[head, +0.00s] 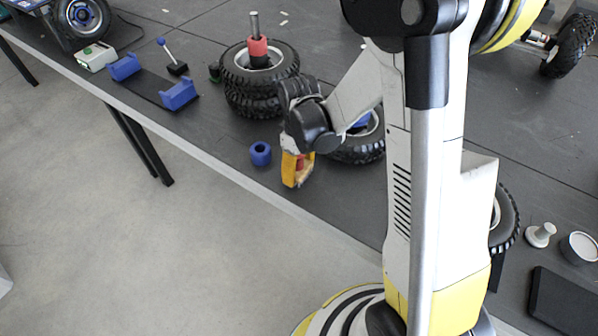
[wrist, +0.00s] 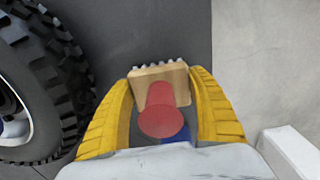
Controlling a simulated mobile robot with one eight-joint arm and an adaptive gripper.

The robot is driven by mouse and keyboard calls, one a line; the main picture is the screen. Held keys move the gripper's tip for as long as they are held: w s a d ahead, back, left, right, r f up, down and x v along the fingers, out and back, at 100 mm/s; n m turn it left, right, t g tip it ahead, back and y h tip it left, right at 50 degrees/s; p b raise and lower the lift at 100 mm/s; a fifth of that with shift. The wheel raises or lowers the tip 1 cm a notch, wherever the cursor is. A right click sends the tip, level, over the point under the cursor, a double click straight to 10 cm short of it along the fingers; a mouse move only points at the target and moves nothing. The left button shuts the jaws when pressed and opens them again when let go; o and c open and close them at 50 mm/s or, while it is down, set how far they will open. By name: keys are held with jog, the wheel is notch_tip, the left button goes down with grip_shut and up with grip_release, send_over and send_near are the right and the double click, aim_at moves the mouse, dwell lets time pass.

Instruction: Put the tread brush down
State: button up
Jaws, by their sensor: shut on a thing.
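My gripper (head: 297,170) has yellow fingers and is over the front edge area of the dark table (head: 225,135). In the wrist view my gripper (wrist: 165,110) is shut on the tread brush (wrist: 162,82), which has a tan wooden block, pale bristles along its far side and a red round handle. The brush shows only as a small bit of red and tan between the fingers in the head view (head: 300,162). I cannot tell whether the bristles touch the table top.
A blue ring (head: 260,153) stands just left of my gripper. Stacked tyres (head: 262,85) around a post are behind it, and another tyre (head: 362,148) lies close on the right. A blue two-ended cradle (head: 178,94) is further left. The table's front edge is close, with floor beyond.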

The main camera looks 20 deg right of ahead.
jog(key=shift+f, duration=0.2)
jog(key=o, duration=1.4)
jog(key=shift+r, duration=0.1)
